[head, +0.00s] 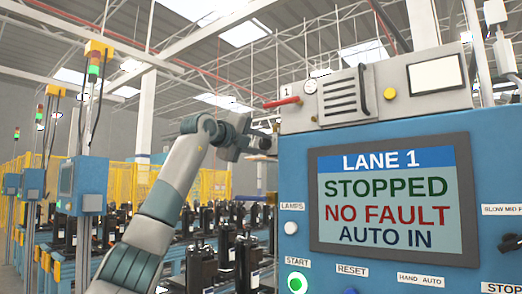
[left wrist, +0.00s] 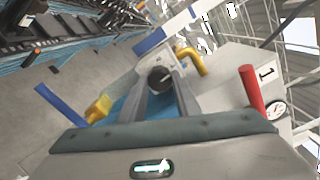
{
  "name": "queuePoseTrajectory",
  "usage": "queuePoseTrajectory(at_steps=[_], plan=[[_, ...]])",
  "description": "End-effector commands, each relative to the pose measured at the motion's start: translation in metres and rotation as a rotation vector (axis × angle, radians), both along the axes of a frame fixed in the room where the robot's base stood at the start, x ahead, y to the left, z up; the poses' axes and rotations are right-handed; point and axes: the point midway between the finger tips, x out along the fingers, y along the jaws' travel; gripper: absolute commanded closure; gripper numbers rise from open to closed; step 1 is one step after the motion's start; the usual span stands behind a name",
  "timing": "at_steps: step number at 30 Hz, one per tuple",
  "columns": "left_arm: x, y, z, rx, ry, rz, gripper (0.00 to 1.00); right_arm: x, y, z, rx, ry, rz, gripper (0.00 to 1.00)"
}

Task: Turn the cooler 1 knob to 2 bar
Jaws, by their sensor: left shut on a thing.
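My left gripper (head: 250,142) is at the left side of the blue lane 1 cabinet (head: 300,135). In the left wrist view its two fingers (left wrist: 160,82) are shut on a round black knob (left wrist: 160,76) with a light mark on its face. The fingers hide the knob's sides, and I cannot read its setting. A round white gauge (head: 310,86) sits on the cabinet top beside a "1" label; it also shows in the left wrist view (left wrist: 276,110). Its needle is too small to read. My right gripper is not in view.
A red lever (head: 282,102) sticks out left near the gauge, close above my gripper. The cabinet's screen (head: 395,200) reads LANE 1 STOPPED, NO FAULT, AUTO IN. Yellow (left wrist: 190,60) and blue (left wrist: 60,105) handles show around the fingers. Black compressors (head: 203,262) stand behind my arm.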

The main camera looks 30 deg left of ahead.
Motion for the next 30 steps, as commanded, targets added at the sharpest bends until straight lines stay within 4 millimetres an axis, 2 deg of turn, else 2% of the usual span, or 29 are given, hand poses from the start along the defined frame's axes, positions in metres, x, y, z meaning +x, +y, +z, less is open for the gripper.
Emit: queuePoseTrajectory(at_steps=[16, 24, 30], plan=[[-0.001, 0.0, 0.0, -0.519, 0.038, 0.0, 0.93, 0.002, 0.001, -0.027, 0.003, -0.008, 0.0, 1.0], [-0.001, 0.001, 0.0, -0.759, 0.057, 0.001, 0.93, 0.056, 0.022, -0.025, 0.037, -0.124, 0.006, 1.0], [0.0, 0.0, 0.001, -0.886, 0.07, 0.001, 0.93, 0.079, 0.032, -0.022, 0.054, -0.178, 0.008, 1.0]])
